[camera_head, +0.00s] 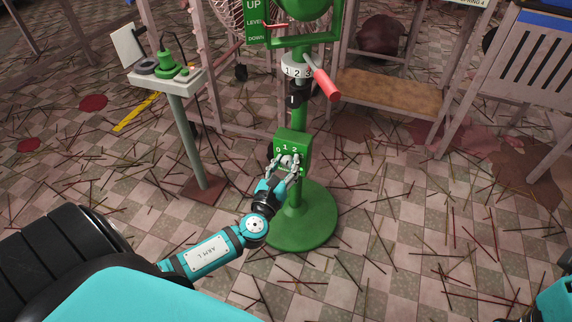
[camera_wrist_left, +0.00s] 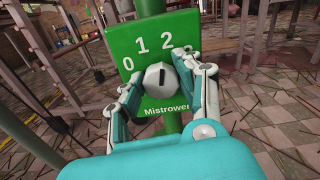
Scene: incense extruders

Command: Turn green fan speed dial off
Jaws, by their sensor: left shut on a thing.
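The green fan's control box (camera_head: 293,138) is on its green pole above the round green base (camera_head: 303,228). In the left wrist view, the green panel (camera_wrist_left: 118,44) bears the numbers 0, 1 and 2 in an arc and the word "Mistrower". A pale grey round dial (camera_wrist_left: 160,76) sits below the numbers. Its dark mark points roughly upward; I cannot tell exactly which number it lines up with. My left gripper (camera_head: 286,160) is shut on the dial, with one finger on each side, as the left wrist view shows (camera_wrist_left: 160,88). My right gripper is not in view.
A red-handled crank (camera_head: 322,78) and a numbered white ring (camera_head: 297,70) are higher on the pole. A small stand (camera_head: 183,120) with a green device is to the left. A wooden bench (camera_head: 392,94) stands behind. Thin sticks litter the tiled floor.

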